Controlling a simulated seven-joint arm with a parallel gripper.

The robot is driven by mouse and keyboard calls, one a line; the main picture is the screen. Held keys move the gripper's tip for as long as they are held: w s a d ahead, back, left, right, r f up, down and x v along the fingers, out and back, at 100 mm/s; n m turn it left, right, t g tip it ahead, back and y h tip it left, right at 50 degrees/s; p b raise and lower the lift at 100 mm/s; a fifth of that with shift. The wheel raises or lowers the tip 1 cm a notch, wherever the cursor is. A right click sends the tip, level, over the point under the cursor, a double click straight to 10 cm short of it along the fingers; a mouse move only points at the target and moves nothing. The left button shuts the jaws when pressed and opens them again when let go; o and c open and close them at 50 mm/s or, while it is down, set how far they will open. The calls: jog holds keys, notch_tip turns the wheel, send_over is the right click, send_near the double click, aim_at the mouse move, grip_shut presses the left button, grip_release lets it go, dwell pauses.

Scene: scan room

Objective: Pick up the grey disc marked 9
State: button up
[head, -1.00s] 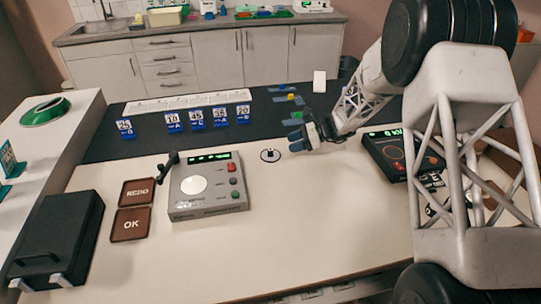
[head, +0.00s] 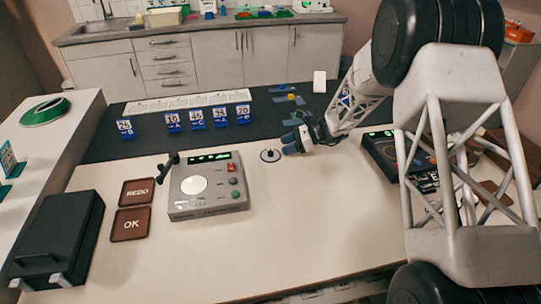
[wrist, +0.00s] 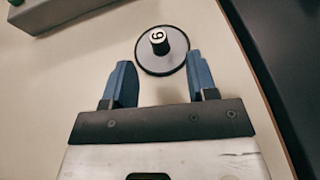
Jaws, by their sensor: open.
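The grey disc (head: 270,155) lies flat on the light table, right of the grey machine. In the wrist view the disc (wrist: 174,60) has a dark rim and an upright knob with a white top marked with one digit, which reads as 9 or 6 depending on the side. My gripper (head: 287,143) is just right of the disc in the head view. In the wrist view my gripper (wrist: 160,72) is open and empty, its two blue fingers apart. The disc sits just beyond the fingertips, with its near edge close to the right finger.
The grey machine (head: 207,187) with a lever and buttons stands left of the disc. REDO (head: 137,192) and OK (head: 131,224) pads lie farther left. Blue numbered stands (head: 197,119) line the dark mat behind. A black device (head: 395,155) is at right. The front table is clear.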

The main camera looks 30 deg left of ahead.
aim_at(272, 150)
jog(key=shift+x, duration=2.5)
jog(key=shift+s, duration=0.1)
jog(key=shift+c, duration=0.5)
grip_shut()
jog(key=shift+r, duration=0.15)
jog(key=shift+r, duration=0.7)
notch_tip(272, 150, up, 2)
jog(key=shift+r, duration=0.1)
jog(key=s+d, duration=0.3)
jog(key=s, duration=0.1)
jog(key=s+d, duration=0.3)
jog(key=d, duration=0.1)
jog(key=s+d+r, duration=0.1)
jog(key=s+d, duration=0.3)
jog(key=shift+s+r, duration=0.1)
jog(key=shift+s, duration=0.2)
